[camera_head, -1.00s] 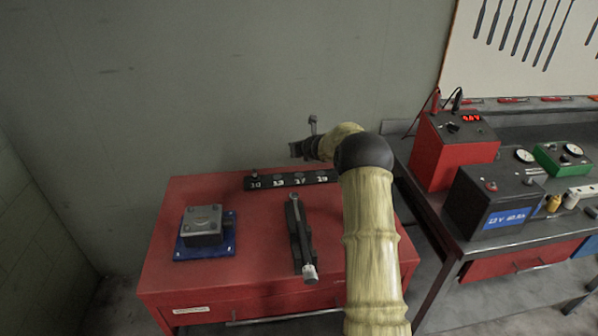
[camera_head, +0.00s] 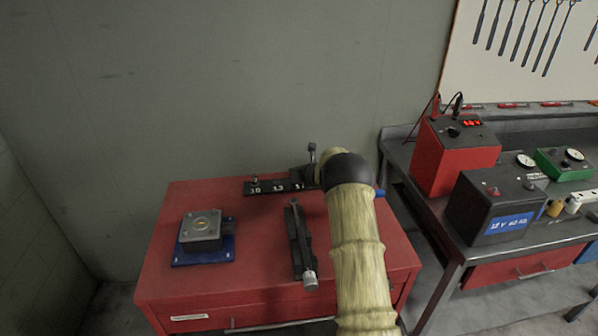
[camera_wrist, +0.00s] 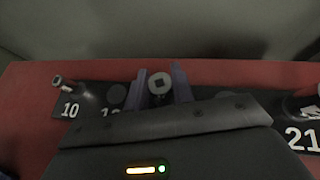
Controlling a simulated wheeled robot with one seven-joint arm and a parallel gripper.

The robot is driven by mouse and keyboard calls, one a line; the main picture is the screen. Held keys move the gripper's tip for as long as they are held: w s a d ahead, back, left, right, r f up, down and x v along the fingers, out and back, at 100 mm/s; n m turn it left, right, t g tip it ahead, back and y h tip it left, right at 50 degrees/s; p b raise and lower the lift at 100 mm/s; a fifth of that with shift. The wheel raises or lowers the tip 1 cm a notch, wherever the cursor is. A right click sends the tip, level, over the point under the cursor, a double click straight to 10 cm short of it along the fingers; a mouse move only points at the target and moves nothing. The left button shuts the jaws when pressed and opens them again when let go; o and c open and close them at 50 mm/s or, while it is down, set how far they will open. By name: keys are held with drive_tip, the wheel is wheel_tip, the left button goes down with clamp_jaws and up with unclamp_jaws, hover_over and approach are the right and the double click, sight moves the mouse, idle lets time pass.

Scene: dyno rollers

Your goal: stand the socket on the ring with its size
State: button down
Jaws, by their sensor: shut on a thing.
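My gripper (camera_wrist: 160,90) is shut on a small metal socket (camera_wrist: 160,82), whose square hole faces the wrist camera. In the head view my gripper (camera_head: 303,175) is low over the right part of a black numbered rail (camera_head: 268,187). The rail also shows in the wrist view (camera_wrist: 88,98), with 10 at the left and 21 at the right. A small socket (camera_wrist: 63,82) is at the 10. A round grey ring (camera_wrist: 117,94) is bare beside it, its label partly covered. My gripper hides the labels in the middle. I cannot tell whether the held socket touches the rail.
The rail is at the back of a red cabinet top (camera_head: 255,235). A black-and-silver ratchet tool (camera_head: 301,245) lies in front of it. A metal block (camera_head: 201,229) sits on a blue base (camera_head: 205,256) at the left. A grey bench (camera_head: 440,235) with boxes stands at the right.

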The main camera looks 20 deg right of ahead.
drive_tip(key=shift+r, duration=0.1)
drive_tip(key=c, duration=1.2)
unclamp_jaws()
drive_tip(key=shift+s+r, duration=0.1)
drive_tip(key=shift+s, duration=0.2)
drive_tip(key=b+v, duration=0.3)
drive_tip(key=v, duration=0.8)
drive_tip(key=shift+s+r+b, duration=0.1)
drive_tip(key=shift+s+b, duration=0.1)
drive_tip(key=shift+b, duration=0.15)
